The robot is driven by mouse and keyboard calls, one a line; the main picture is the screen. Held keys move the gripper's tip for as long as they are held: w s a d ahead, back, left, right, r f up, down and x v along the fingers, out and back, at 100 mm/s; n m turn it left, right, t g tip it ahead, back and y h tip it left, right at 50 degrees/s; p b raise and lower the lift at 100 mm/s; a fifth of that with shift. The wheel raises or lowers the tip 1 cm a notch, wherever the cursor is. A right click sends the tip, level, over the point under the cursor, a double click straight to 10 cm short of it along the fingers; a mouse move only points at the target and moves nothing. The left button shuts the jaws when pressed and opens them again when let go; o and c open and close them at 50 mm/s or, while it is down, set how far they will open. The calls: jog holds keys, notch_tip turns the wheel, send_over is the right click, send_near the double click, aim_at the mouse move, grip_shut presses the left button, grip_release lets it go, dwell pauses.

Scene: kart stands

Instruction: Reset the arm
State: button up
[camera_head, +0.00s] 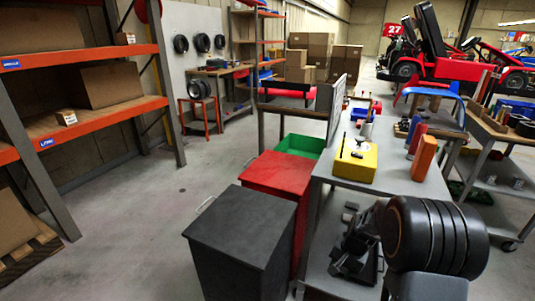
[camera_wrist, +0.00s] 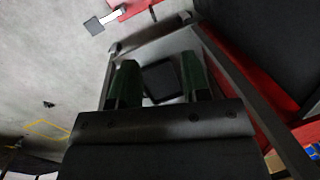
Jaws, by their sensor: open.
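My gripper (camera_wrist: 159,80) shows in the wrist view with its two dark green fingers apart. A dark square shape (camera_wrist: 162,82) shows in the gap between them. I cannot tell what it is or how far beyond the fingers it lies, and nothing is visibly clamped. In the head view I cannot clearly pick out the gripper. A dark jointed mechanism sits low beside the grey bench (camera_head: 335,192), and I cannot tell whether it is part of my arm.
A yellow box (camera_head: 355,161) and an orange block (camera_head: 424,158) sit on the bench. A black bin (camera_head: 240,240) and a red bin (camera_head: 282,175) stand left of it. Open floor (camera_head: 150,235) lies further left, before the orange shelving (camera_head: 95,118).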

jog(key=s+a+r+n+t+p, duration=0.1)
jog(key=s+r+p, duration=0.3)
jog(key=r, duration=0.7)
jog(key=s+a+r+n+t+h+p, duration=0.1)
jog(key=s+a+r+n+p, duration=0.2)
jog(key=r, duration=0.9)
jog(key=s+a+r+n+t+h+p, duration=0.1)
jog(key=s+a+r+n+p, duration=0.1)
jog(key=s+r+p, duration=0.5)
notch_tip(320, 180, up, 5)
jog(key=shift+s+a+r+n+p, duration=0.15)
jog(key=shift+s+a+n+p, duration=0.15)
jog(key=shift+n+p, duration=0.45)
